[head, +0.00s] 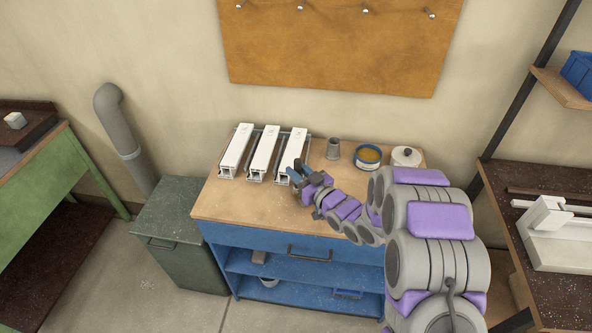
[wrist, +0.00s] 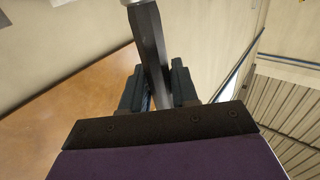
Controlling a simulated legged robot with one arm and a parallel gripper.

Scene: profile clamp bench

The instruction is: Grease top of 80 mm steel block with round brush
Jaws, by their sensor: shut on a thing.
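My gripper (head: 299,173) is over the front part of the bench top, by the near end of the rightmost white profile (head: 293,152). In the wrist view its two dark fingers (wrist: 157,90) are shut on a dark grey bar (wrist: 150,45) with a pale end at the top edge; I cannot tell whether it is the round brush. Three long white profiles stand side by side, also the left one (head: 237,150) and the middle one (head: 263,153), with small unreadable marks on top. A tin with yellow content (head: 368,155) stands at the back right. I cannot identify the 80 mm steel block.
A grey cup (head: 333,148) and a white jar with a dark knob (head: 406,156) stand near the tin. The wooden bench top (head: 240,205) is clear at the front left. A dark green bin (head: 178,235) stands left of the bench.

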